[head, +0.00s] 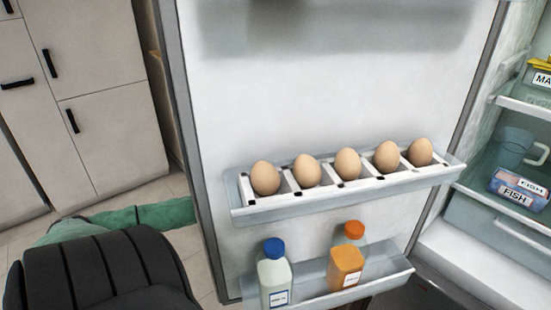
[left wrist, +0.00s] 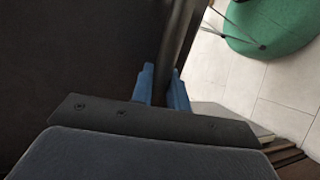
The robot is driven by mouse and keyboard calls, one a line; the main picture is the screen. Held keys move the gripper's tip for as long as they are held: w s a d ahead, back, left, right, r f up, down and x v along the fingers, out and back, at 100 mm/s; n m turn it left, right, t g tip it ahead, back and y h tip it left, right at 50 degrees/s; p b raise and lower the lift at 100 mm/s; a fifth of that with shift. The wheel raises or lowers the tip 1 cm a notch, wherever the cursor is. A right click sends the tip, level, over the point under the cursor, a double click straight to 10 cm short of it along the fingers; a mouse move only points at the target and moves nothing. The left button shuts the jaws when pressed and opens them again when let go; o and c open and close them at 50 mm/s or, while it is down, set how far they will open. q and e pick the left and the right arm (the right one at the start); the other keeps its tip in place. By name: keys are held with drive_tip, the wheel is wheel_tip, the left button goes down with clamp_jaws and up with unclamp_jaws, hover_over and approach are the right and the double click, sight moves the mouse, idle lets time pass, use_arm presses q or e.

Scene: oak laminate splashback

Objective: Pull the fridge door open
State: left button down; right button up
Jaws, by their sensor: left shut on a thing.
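The fridge door (head: 330,90) stands wide open in the head view, with its white inner face toward me. It carries an egg rack (head: 350,192) with several eggs and a lower shelf with two bottles. In the left wrist view the door's dark outer side (left wrist: 70,50) fills the left. My left gripper (left wrist: 161,80) has its blue fingers closed around the dark upright door handle (left wrist: 181,35). That grip is hidden behind the door in the head view. My right gripper is in neither view.
The fridge interior (head: 510,180) shows at right, with a mug (head: 515,146) and a fish pack (head: 519,192). Pale cabinets (head: 95,90) stand at left. A green round thing (left wrist: 275,25) is on the tiled floor beside the door.

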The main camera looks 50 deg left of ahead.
use_arm(q)
drive_tip(key=shift+w+a, duration=0.15)
drive_tip(key=shift+a, duration=0.1)
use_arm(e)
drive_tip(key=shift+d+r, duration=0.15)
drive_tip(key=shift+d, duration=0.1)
use_arm(q)
drive_tip(key=shift+w+a, duration=0.1)
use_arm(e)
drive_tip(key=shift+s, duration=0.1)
use_arm(q)
drive_tip(key=c, duration=1.5)
unclamp_jaws()
drive_tip(key=shift+o, duration=0.3)
drive_tip(key=shift+w+a+f, duration=0.1)
drive_tip(key=shift+a, duration=0.05)
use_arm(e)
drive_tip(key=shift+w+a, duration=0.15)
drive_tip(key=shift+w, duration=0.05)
